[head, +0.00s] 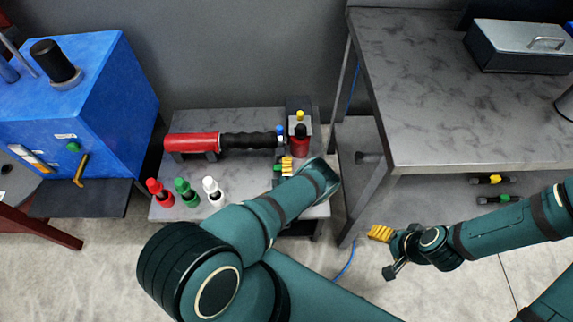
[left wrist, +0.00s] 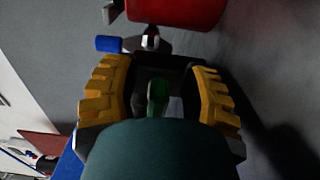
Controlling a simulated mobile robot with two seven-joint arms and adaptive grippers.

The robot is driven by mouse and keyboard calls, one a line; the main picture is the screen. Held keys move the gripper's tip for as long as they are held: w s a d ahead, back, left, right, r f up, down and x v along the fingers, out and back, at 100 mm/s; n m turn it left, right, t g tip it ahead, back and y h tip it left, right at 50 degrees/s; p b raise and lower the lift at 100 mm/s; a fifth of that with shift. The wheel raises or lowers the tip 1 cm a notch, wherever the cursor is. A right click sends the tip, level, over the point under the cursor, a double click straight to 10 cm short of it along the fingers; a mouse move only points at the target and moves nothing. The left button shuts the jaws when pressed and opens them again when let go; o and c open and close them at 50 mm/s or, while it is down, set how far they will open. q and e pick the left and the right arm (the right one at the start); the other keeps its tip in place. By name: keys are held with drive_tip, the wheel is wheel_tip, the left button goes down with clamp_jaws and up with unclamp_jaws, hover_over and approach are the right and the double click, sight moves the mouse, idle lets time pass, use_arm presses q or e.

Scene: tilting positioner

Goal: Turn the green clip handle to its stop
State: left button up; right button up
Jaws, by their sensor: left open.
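My left gripper (head: 287,165) is over the right part of the low grey table, its yellow fingers partly hidden behind my own arm in the head view. In the left wrist view my left gripper (left wrist: 155,95) is open, with one ribbed yellow finger on each side. A green handle (left wrist: 157,95) shows between the fingers, its lower part hidden by my wrist. Whether the fingers touch it I cannot tell. A small green bit (head: 277,168) shows beside the fingers in the head view. My right gripper (head: 380,233) hangs over the floor, away from the table.
A red cylinder with a black grip (head: 222,142) lies at the back of the low table. Red, green and white bottles (head: 186,192) stand at its front left. A blue machine (head: 95,80) is at left, a taller grey table (head: 450,130) at right.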

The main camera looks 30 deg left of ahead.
use_arm(q)
drive_tip(key=v, duration=0.7)
drive_tip(key=shift+s, duration=0.15)
idle(0.3)
